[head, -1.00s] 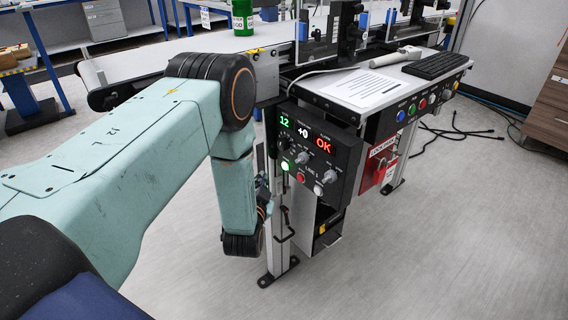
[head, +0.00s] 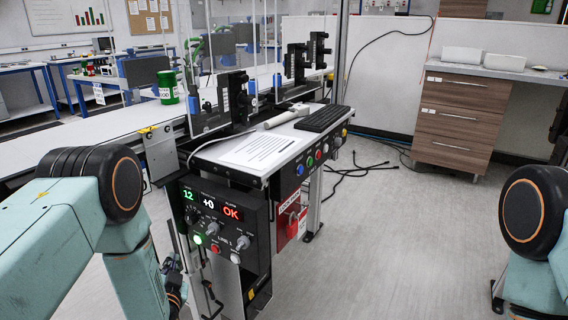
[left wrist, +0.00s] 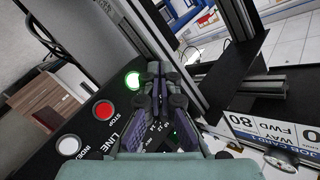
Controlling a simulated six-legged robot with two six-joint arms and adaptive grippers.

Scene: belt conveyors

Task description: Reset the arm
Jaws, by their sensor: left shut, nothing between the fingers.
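My left gripper (head: 176,272) is partly hidden behind my own arm, beside the left side of a dark control box (head: 243,213). In the left wrist view its fingers (left wrist: 157,72) are together and empty, close to a lit green button (left wrist: 132,78) on the panel. I cannot tell whether they touch it. The box's displays read 12, +0 and OK. The wrist view also shows a red STOP button (left wrist: 104,110) and a white button (left wrist: 68,146). Part of my right arm shows at the right edge of the head view; its gripper is out of view.
A conveyor table (head: 213,158) with a paper sheet (head: 262,150) and a black keyboard (head: 322,118) stands behind the box. A wooden drawer cabinet (head: 460,118) stands at the back right.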

